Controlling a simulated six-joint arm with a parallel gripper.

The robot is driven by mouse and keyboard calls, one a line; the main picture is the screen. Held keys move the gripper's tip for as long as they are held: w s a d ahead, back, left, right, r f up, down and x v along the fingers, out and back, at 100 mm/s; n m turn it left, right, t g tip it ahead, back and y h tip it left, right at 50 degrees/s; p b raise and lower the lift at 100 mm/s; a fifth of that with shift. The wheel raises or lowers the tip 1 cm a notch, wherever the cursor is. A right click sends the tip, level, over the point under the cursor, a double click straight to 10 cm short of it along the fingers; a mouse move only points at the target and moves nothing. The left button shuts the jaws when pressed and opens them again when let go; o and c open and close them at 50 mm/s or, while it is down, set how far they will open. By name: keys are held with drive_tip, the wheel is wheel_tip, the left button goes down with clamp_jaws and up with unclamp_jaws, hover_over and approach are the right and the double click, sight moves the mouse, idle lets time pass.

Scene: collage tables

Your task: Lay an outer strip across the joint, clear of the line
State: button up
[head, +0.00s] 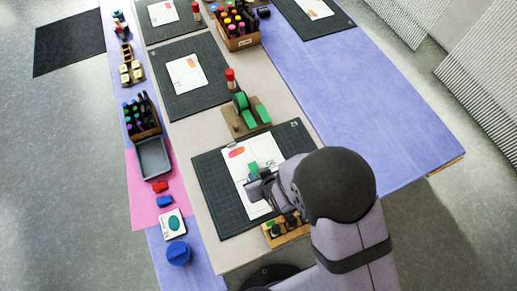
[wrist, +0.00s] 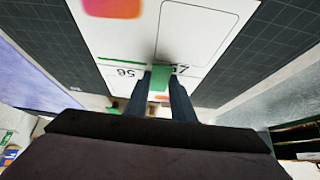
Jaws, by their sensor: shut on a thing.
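My gripper (head: 258,186) is over the white sheet (head: 241,191) on the near dark cutting mat (head: 211,203). In the wrist view my gripper (wrist: 161,92) is shut on a small green strip (wrist: 160,77), held at the sheet's printed area. A rounded outline lies to the right. Whether the strip touches the sheet, and exactly where the joint is, I cannot tell.
A green tape dispenser (head: 243,109) stands on a board beyond the mat. A wooden rack (head: 284,231) with dark knobs stands close by my gripper at the mat's near edge. A grey tray (head: 153,158) is at the left. The blue table (head: 345,95) at right is clear.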

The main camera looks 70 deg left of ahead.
drive_tip(key=shift+f, duration=0.1)
idle(0.8)
drive_tip(key=o, duration=0.8)
drive_tip(key=shift+r+p, duration=2.6)
drive_tip(key=shift+r, duration=0.95)
drive_tip(key=shift+w, duration=0.1)
